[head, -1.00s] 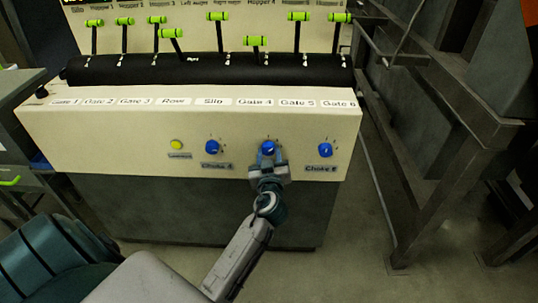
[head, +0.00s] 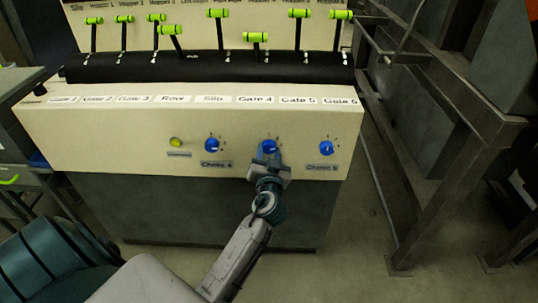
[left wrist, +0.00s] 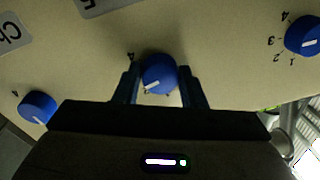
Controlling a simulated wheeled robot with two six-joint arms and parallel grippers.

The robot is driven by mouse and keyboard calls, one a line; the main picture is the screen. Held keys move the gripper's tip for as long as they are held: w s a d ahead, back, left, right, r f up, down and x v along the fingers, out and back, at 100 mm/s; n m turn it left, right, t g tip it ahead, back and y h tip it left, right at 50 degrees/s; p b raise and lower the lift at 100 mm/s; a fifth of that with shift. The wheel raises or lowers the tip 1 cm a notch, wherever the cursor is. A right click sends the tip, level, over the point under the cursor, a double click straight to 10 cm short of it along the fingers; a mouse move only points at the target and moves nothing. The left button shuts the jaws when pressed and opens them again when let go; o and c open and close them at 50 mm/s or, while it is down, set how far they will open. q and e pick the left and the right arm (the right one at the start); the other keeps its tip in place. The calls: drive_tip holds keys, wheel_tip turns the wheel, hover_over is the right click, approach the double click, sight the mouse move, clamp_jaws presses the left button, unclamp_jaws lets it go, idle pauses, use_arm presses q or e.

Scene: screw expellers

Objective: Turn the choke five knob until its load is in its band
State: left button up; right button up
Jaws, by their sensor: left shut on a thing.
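The choke five knob (head: 269,147) is the blue middle knob on the cream panel front; my left gripper hides its label in the head view. My left gripper (head: 268,158) is shut on this knob. In the left wrist view, the fingers (left wrist: 160,88) stand on either side of the blue knob (left wrist: 160,70). Its white pointer line points toward the lower left there, and a 4 shows beside it. My right gripper is not in view. No load reading or band can be read.
The Choke 4 knob (head: 212,145) is left of my gripper and the Choke 6 knob (head: 326,147) is right. A yellow button (head: 176,142) sits further left. Levers with green handles (head: 256,37) stand above the black strip. A metal frame (head: 440,130) stands at the right.

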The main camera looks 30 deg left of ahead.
use_arm(q)
drive_tip(key=m, duration=0.3)
drive_tip(key=shift+a, duration=0.1)
drive_tip(key=m, duration=0.2)
drive_tip(key=shift+m+t+p, duration=0.3)
drive_tip(key=shift+m+p, duration=0.1)
drive_tip(key=m+p, duration=0.1)
drive_tip(key=m, duration=0.4)
drive_tip(key=shift+s+r+h+p, duration=0.1)
drive_tip(key=shift+r+h+p, duration=0.05)
drive_tip(key=shift+h+p, duration=0.15)
drive_tip(key=shift+a+m+t, duration=0.1)
drive_tip(key=shift+m+t, duration=0.2)
drive_tip(key=shift+m, duration=0.5)
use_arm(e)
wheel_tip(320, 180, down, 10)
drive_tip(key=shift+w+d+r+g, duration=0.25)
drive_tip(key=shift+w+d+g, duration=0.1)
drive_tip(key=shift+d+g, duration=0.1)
use_arm(q)
drive_tip(key=o, duration=1)
